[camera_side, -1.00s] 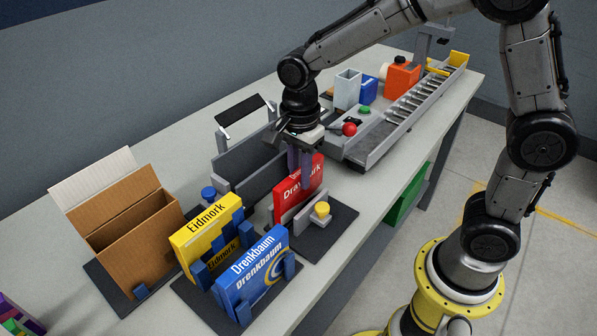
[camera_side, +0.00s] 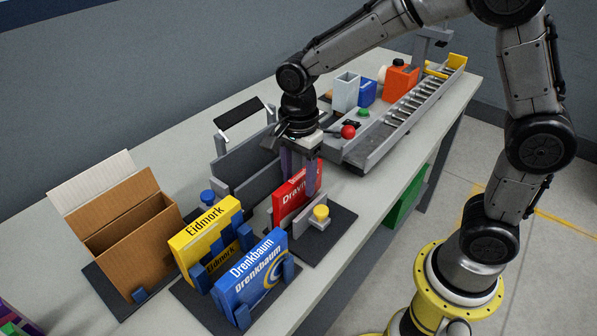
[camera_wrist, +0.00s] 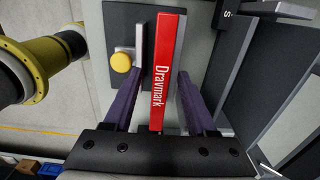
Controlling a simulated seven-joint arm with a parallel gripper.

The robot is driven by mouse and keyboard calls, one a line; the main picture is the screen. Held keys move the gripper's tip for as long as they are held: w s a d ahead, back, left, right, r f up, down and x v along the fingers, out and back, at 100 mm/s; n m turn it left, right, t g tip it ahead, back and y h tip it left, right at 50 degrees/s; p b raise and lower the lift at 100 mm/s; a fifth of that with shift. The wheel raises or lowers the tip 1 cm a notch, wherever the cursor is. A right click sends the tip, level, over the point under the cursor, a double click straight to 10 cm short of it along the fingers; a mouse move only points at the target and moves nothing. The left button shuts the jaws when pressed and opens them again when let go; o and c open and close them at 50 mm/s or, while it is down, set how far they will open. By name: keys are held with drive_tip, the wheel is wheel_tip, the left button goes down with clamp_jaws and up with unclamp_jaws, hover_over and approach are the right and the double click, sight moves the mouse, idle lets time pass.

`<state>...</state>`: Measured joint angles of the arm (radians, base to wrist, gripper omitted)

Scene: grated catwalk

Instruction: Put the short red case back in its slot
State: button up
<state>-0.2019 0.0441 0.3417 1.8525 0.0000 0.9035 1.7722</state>
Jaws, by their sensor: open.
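The red case (camera_side: 288,197), lettered Dravmark, stands upright on a dark base plate (camera_side: 335,236), beside a low grey plate with a yellow knob (camera_side: 321,212). My gripper (camera_side: 301,185) is open and reaches down around the case. In the wrist view, the case (camera_wrist: 167,70) runs between the two purple fingers of my gripper (camera_wrist: 160,82), with a visible gap on each side. The case's lower edge is hidden behind the low plate.
A yellow Eidmork case (camera_side: 200,238) and a blue Drenkbaum case (camera_side: 250,278) stand in blue holders in front. An open cardboard box (camera_side: 130,235) is at left. Tall grey plates (camera_side: 243,165) stand close behind the gripper. A roller conveyor (camera_side: 400,110) lies to the right.

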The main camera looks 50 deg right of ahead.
drive_tip(key=s+d+r+t, duration=0.1)
drive_tip(key=s+r, duration=0.1)
drive_tip(key=r, duration=0.7)
drive_tip(key=s+d+r, duration=0.2)
drive_tip(key=r, duration=0.7)
drive_tip(key=s+d+f+n+t, duration=0.2)
drive_tip(key=s+f+n, duration=0.1)
drive_tip(key=s+n, duration=0.4)
drive_tip(key=s+d+f+n+t, duration=0.2)
drive_tip(key=s+f+n, duration=0.2)
drive_tip(key=s+n, duration=0.3)
drive_tip(key=n, duration=0.4)
drive_tip(key=shift+f+t, duration=0.3)
